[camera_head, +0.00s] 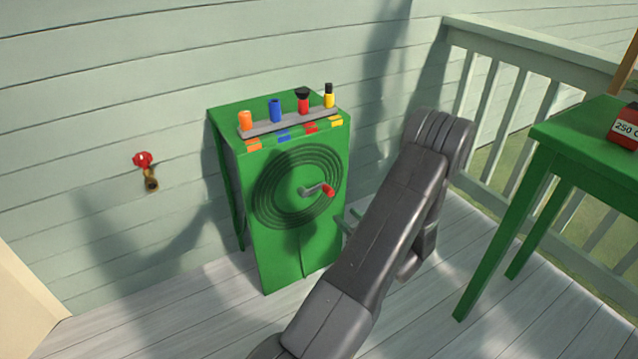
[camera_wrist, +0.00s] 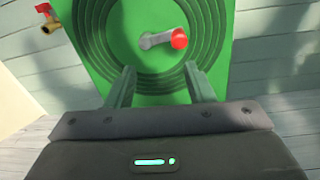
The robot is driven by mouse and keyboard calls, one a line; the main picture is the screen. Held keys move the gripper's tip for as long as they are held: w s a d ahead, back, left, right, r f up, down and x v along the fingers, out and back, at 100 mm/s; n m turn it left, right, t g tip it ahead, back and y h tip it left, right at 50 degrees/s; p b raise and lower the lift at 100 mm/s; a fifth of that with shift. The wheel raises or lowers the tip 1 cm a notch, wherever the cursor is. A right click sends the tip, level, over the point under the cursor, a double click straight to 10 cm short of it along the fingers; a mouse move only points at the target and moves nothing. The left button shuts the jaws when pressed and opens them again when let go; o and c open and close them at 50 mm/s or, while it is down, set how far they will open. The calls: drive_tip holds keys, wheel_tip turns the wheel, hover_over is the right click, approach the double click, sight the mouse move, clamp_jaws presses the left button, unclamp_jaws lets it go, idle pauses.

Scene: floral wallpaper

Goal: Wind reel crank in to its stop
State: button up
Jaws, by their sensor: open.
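The reel crank (camera_head: 316,190) is a short grey arm with a red knob at its right end, at the centre of a dark coiled hose on the front of a green cabinet (camera_head: 272,262). In the wrist view the crank (camera_wrist: 157,40) points right, with its red knob (camera_wrist: 179,38) at upper centre. My gripper (camera_head: 347,222) is just right of the cabinet's front in the head view. In the wrist view my gripper (camera_wrist: 160,85) has its two fingers spread apart, below the crank and not touching it. Nothing is between the fingers.
A rack (camera_head: 288,122) on the cabinet top holds orange, blue, red and yellow nozzles. A red-handled tap (camera_head: 143,160) is on the siding wall at left. A green table (camera_head: 575,135) with a red container (camera_head: 625,128) stands right, before a railing (camera_head: 530,50).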

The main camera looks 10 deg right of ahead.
sight(332, 194)
drive_tip(key=shift+m+t+h, duration=0.4)
drive_tip(key=shift+m, duration=0.2)
drive_tip(key=b+x, duration=0.1)
drive_tip(key=x, duration=0.3)
drive_tip(key=d+b+x, duration=0.1)
drive_tip(key=x, duration=0.4)
drive_tip(key=w+d+f+x, duration=0.1)
drive_tip(key=x, duration=0.4)
drive_tip(key=shift+d+f+b, duration=0.1)
drive_tip(key=shift+b, duration=0.3)
drive_tip(key=shift+c, duration=0.5)
clamp_jaws()
